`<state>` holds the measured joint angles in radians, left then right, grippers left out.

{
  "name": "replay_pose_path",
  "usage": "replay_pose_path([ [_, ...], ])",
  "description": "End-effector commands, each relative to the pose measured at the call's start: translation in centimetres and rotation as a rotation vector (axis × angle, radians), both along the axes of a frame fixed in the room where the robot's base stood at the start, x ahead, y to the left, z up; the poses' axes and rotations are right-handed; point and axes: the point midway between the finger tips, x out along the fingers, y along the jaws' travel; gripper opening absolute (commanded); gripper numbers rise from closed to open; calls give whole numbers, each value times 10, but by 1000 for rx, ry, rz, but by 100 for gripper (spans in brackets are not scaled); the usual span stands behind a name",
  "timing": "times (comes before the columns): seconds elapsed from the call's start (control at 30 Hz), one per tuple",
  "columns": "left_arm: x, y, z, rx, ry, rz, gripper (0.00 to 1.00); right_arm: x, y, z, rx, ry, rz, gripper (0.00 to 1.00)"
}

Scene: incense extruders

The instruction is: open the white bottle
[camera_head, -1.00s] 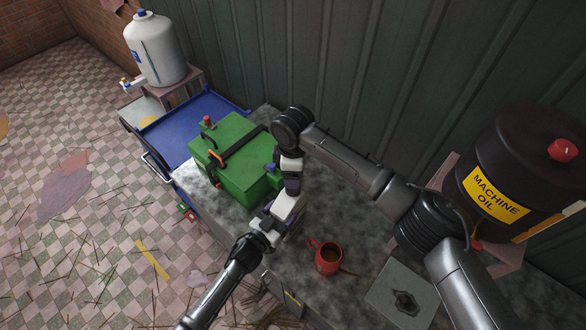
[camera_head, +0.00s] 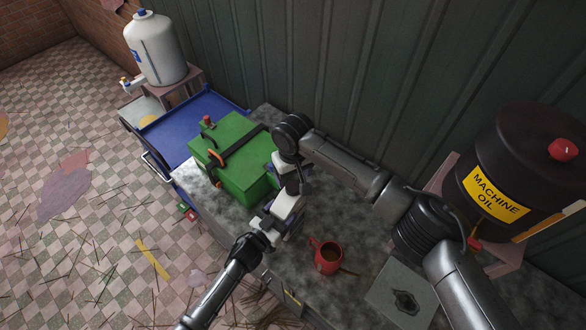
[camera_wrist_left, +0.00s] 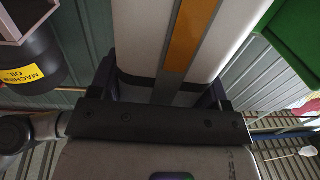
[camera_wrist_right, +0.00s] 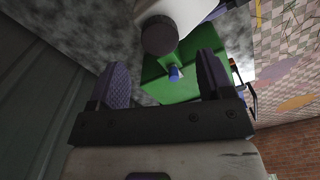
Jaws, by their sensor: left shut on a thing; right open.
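The white bottle (camera_wrist_left: 210,45), with an orange stripe and a grey stripe, is between the fingers of my left gripper (camera_wrist_left: 162,85), which is shut on it. In the head view the bottle (camera_head: 286,207) is held tilted above the grey worktop, partly hidden by my arms. In the right wrist view its round dark cap (camera_wrist_right: 158,36) is on the end of the white body (camera_wrist_right: 184,12). In the head view the right fingertips are hard to make out.
A green box (camera_head: 232,168) with a black strap is close behind the grippers. A red mug (camera_head: 327,258) of dark liquid and a grey plate (camera_head: 385,290) are on the worktop to the right. A machine oil drum (camera_head: 520,165) is at right. A blue cart (camera_head: 180,135) is at left.

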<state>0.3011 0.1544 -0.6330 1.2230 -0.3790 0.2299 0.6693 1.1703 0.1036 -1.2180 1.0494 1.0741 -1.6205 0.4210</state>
Motion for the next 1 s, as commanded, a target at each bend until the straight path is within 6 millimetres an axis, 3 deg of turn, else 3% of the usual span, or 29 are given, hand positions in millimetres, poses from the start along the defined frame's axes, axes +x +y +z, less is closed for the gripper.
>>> replay_pose_path([
  [0.2,0,0,-1,1,1,0,4,0,0,-31,-1,3,0,73],
  [0.4,0,0,-1,1,1,0,4,0,0,-49,-1,2,2,73],
  [0.87,0,0,-1,1,1,0,4,0,0,-57,0,1,2,73],
  [1.0,0,0,-1,1,1,0,4,0,0,-57,0,1,2,61],
])
